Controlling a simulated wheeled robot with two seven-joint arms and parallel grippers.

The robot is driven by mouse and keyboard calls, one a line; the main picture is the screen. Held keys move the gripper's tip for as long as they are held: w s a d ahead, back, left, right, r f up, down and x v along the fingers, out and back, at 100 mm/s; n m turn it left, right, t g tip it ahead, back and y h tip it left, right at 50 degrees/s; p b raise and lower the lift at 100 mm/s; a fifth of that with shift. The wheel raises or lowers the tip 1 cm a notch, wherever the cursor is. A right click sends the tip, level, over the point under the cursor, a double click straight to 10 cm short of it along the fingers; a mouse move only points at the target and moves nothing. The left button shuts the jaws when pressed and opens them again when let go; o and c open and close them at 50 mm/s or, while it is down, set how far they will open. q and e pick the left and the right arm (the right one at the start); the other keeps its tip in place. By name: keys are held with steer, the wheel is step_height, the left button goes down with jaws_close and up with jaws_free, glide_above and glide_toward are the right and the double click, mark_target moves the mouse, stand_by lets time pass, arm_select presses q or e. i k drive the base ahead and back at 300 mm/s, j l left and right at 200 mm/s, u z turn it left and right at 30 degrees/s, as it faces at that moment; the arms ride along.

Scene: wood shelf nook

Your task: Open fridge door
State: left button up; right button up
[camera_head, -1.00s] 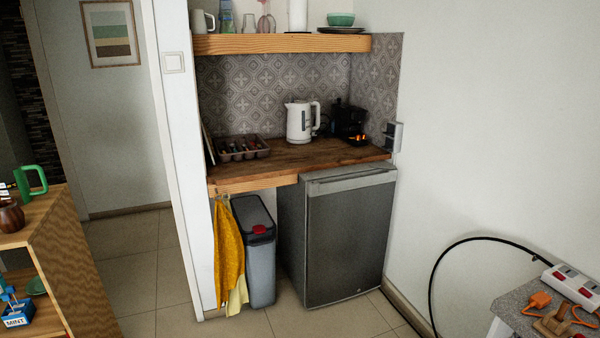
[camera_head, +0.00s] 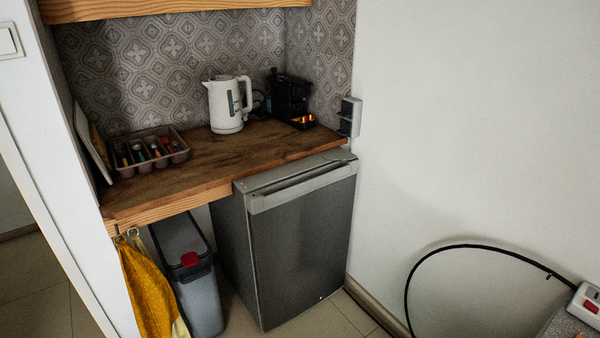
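The fridge (camera_head: 298,248) is a small dark grey unit under the right end of the wooden counter. Its door is shut and faces toward me, slightly to the right. A lighter grey strip (camera_head: 302,187) runs along the top of the door. The hinge side cannot be told. Neither of my grippers shows in the head view.
A grey bin (camera_head: 200,300) with a red tab stands left of the fridge, next to a hanging yellow cloth (camera_head: 148,290). The counter (camera_head: 190,185) holds a white kettle (camera_head: 226,105), a cutlery tray (camera_head: 148,150) and a black coffee machine (camera_head: 289,97). A wall and black cable (camera_head: 412,270) lie to the right.

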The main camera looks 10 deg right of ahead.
mark_target(299, 226)
steer(key=i+j+z, duration=0.2)
steer(key=i+z, duration=0.2)
steer(key=i+j+z, duration=0.4)
steer(key=i, duration=0.2)
